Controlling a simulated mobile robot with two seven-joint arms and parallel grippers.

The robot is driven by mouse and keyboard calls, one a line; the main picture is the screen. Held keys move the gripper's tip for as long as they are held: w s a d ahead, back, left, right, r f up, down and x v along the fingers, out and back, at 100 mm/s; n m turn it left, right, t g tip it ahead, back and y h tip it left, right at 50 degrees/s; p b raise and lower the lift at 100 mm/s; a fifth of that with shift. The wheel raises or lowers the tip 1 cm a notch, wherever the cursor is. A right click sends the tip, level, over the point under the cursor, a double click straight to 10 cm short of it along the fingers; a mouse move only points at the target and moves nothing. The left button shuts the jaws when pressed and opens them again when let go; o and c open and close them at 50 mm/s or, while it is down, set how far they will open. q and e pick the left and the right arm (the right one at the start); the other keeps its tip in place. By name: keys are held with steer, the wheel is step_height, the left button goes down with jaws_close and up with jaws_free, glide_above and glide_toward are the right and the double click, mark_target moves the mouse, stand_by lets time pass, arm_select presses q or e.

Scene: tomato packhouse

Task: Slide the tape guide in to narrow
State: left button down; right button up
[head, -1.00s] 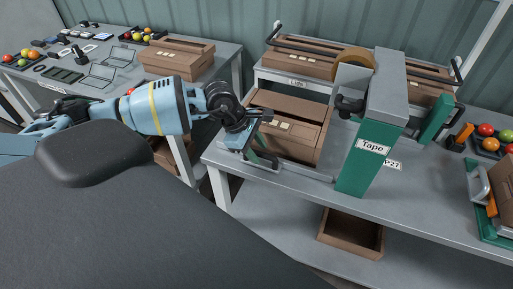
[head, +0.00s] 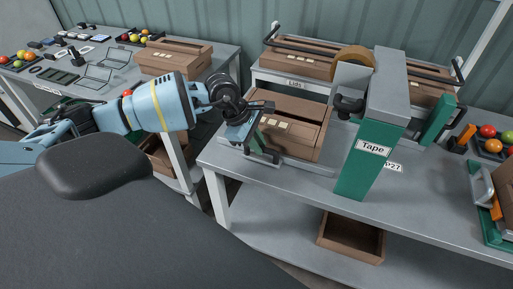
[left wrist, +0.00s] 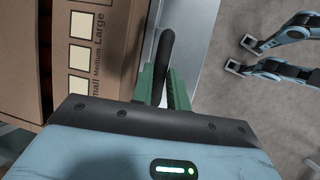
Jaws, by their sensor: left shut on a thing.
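The tape guide stands at the left front of the taping bench, and its black upright bar (left wrist: 166,55) shows in the left wrist view. My left gripper (left wrist: 164,90) is shut on this bar, one green finger on each side. In the head view my left gripper (head: 258,138) hides most of the guide beside the open carton (head: 312,142). The carton's side (left wrist: 112,60) lies just left of the bar in the left wrist view, with a narrow gap. The green tape machine (head: 363,172) stands right of the carton. My right gripper is not in view.
A grey rail (head: 312,168) runs along the carton's front toward the machine. A tape roll (head: 353,59) tops the machine. Lid cartons (head: 305,62) stand behind. An empty box (head: 350,238) sits on the lower shelf. The bench front (head: 440,222) is clear.

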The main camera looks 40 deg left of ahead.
arm_select(q)
steer(key=c, duration=1.4)
jaws_free()
steer(key=shift+w, duration=0.3)
steer(key=shift+o, duration=0.2)
steer(key=shift+s, duration=0.1)
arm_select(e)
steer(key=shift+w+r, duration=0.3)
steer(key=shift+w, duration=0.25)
arm_select(q)
steer(key=shift+a+r, duration=0.1)
steer(key=shift+r, duration=0.15)
steer(key=v, duration=0.7)
steer(key=shift+s+r, duration=0.15)
steer(key=shift+r, duration=0.05)
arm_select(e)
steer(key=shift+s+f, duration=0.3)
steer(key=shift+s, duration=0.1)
